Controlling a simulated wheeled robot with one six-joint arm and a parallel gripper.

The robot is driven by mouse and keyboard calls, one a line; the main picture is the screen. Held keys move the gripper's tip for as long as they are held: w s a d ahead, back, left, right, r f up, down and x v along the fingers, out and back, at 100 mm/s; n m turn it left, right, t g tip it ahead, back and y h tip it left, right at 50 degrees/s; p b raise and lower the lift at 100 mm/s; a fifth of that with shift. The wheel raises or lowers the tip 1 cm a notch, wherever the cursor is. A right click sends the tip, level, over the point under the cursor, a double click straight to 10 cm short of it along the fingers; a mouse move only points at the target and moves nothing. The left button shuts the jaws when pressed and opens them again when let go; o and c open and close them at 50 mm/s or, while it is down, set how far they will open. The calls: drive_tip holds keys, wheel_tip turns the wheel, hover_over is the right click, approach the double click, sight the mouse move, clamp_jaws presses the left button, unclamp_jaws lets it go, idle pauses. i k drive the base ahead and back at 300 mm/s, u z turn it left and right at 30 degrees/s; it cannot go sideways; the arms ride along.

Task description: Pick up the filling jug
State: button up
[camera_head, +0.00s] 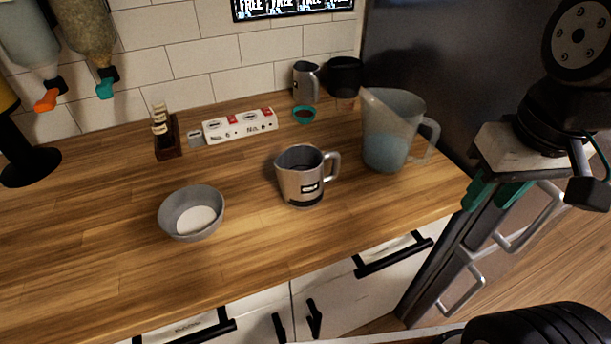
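A large translucent jug (388,138) with bluish liquid inside stands upright at the right end of the wooden counter, its handle to the right; it fits the filling jug. A smaller steel pitcher (301,182) with a black-and-white label stands to its left and nearer the front, handle to the right. My gripper (541,181), with teal fingers, hangs to the right of the jug, beyond the counter's edge and apart from it. Its fingers look spread, with nothing seen between them.
A grey bowl (176,216) with white contents sits front left. Behind are a white box with red marks (240,125), a small teal cup (303,115), another metal pitcher (306,81) and a dark container (344,76). A dark cabinet side (440,70) rises behind the jug.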

sight(391, 120)
drive_tip(key=u, duration=2.35)
drive_tip(key=k, duration=1.1)
drive_tip(key=z, duration=1.8)
drive_tip(key=i, duration=0.5)
drive_tip(key=u, duration=0.05)
